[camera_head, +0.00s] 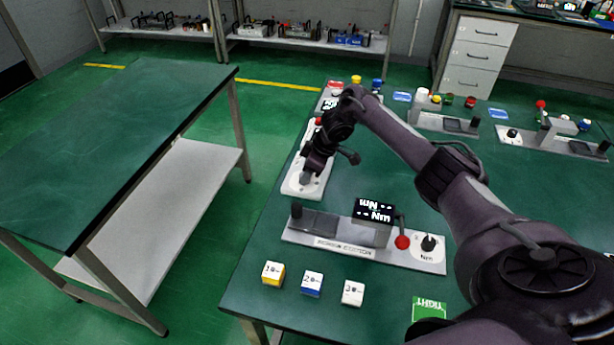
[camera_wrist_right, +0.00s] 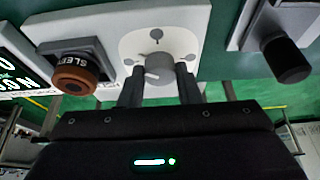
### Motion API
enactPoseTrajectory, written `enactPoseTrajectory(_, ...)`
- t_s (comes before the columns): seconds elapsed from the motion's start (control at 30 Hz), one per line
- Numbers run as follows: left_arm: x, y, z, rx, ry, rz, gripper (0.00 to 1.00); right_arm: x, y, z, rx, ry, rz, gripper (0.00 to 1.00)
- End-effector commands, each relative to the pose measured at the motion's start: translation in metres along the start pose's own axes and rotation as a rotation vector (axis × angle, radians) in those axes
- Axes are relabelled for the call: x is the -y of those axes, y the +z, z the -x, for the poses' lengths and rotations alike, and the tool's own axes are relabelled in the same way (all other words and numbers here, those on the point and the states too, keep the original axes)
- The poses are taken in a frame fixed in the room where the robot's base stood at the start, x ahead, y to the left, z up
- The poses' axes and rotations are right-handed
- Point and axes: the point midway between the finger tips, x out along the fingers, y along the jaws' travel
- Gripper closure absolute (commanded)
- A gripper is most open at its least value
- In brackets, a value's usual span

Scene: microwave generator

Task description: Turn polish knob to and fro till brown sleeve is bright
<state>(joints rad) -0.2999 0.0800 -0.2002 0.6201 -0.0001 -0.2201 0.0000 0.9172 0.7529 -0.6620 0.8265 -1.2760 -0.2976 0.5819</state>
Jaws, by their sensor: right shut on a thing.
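A white panel (camera_head: 292,186) stands on the green table, and my right gripper (camera_head: 312,168) reaches down over it. In the right wrist view, the grey polish knob (camera_wrist_right: 158,72) sits on the panel's pale dial plate, with its white pointer mark towards the lower left. My right gripper (camera_wrist_right: 159,88) is shut on this knob, one finger on each side. The brown sleeve (camera_wrist_right: 76,80) sits left of the knob in a dark block lettered "SLEE…". The sleeve looks dull brown with a dark centre. My left gripper is not in view.
A long grey panel (camera_head: 330,244) with a display, a red-ball lever (camera_head: 403,242) and a black knob stands nearer. Three small blocks, yellow (camera_head: 272,274), blue (camera_head: 312,284) and white (camera_head: 352,293), lie at the front. An empty side table (camera_head: 120,130) stands left across a gap.

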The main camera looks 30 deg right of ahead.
Motion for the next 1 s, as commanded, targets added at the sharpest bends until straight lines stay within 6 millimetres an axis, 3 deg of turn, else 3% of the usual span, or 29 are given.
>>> enactPoseTrajectory(0.3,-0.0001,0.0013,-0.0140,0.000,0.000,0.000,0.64,-0.0014,-0.0002,-0.0010,0.000,-0.044,0.111,0.93)
enactPoseTrajectory(0.83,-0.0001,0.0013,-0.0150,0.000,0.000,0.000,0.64,-0.0015,0.0002,0.0003,0.002,-0.053,0.132,0.93)
enactPoseTrajectory(0.87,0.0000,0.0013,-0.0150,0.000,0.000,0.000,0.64,-0.0015,0.0002,0.0003,0.002,-0.053,0.132,0.68)
enactPoseTrajectory(1.0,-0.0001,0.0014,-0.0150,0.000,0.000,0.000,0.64,-0.0014,0.0001,0.0002,0.002,-0.053,0.132,0.50)
